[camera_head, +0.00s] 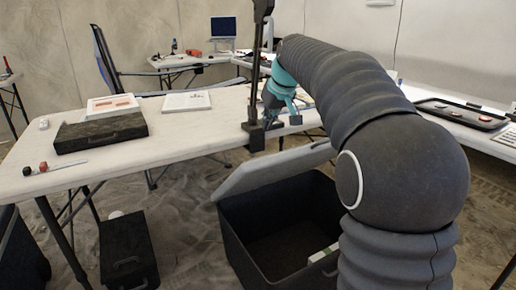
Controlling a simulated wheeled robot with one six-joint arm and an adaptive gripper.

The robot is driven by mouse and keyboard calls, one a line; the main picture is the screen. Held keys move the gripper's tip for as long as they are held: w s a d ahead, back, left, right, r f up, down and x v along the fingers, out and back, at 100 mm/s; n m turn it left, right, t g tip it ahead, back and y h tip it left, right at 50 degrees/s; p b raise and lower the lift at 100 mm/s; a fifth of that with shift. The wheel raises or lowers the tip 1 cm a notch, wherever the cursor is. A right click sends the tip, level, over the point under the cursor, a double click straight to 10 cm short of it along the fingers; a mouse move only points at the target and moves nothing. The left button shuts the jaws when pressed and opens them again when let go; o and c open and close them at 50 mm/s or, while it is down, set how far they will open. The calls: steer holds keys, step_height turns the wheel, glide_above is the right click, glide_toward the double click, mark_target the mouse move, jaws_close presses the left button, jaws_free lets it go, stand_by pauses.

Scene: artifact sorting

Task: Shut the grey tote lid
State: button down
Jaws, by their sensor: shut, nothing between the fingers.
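The grey tote (235,240) stands on the sandy floor below the table, right of centre. Its grey lid (268,170) is up, tilted along the tote's far side, so the dark inside shows. My gripper (284,112), with teal parts, is above and beyond the lid, near the table's front edge. It is shut and appears apart from the lid. My arm hides the tote's right part, and the fingertips are hard to make out.
The white table (200,136) holds a black case (101,131), a framed tray (113,105) and an open book (187,101). A dark upright post (258,70) stands at its edge near my gripper. Another dark box (128,250) sits on the floor at left.

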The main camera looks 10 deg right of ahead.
steer(key=x, duration=0.3)
steer(key=w+x, duration=0.1)
steer(key=x, duration=0.3)
steer(key=w+r+x, duration=0.1)
steer(key=x, duration=0.3)
steer(key=shift+w+d, duration=0.15)
steer(key=shift+w, duration=0.05)
steer(key=shift+s+d+f+b, duration=0.15)
steer(key=shift+s+f+b, duration=0.05)
steer(key=shift+s+f, duration=0.3)
steer(key=shift+s+d+f+b, duration=0.15)
steer(key=shift+s+f, duration=0.2)
steer(key=shift+f, duration=0.15)
steer(key=shift+s+d+f, duration=0.15)
steer(key=shift+s+f, duration=0.25)
